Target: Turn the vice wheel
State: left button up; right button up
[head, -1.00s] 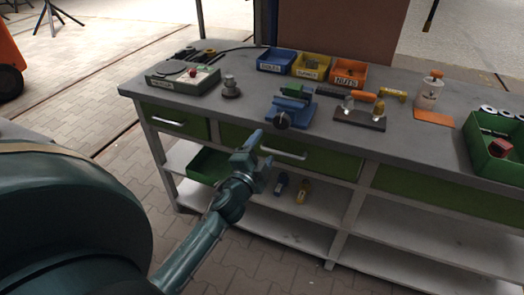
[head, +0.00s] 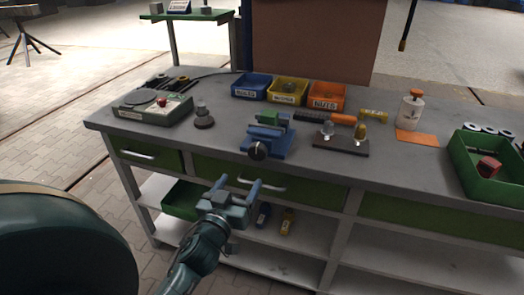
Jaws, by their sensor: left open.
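The blue vice (head: 270,134) stands on the grey workbench (head: 225,140) near its front edge. Its dark round wheel (head: 257,151) faces me at the vice's front end. A green part shows between the vice's jaws. My left gripper (head: 238,184) is open and empty, in front of the bench and lower in the picture than the wheel. Its two fingers point up toward the bench, apart from the wheel. My right gripper is not in view.
Blue, yellow and orange bins (head: 288,91) stand behind the vice. A dark block with two knobs (head: 341,144) is right of it, a small weight (head: 203,117) left. A green crate (head: 490,165) stands far right. Drawer handles (head: 262,184) stick out below the bench top.

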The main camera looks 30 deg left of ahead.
aim_at(256, 154)
pick_arm(q)
jog(key=shift+n, duration=0.4)
jog(key=p+x, duration=0.1)
jog(key=x, duration=1.2)
jog(key=shift+p, duration=0.3)
jog(key=c, duration=1)
jog(key=shift+m, duration=0.4)
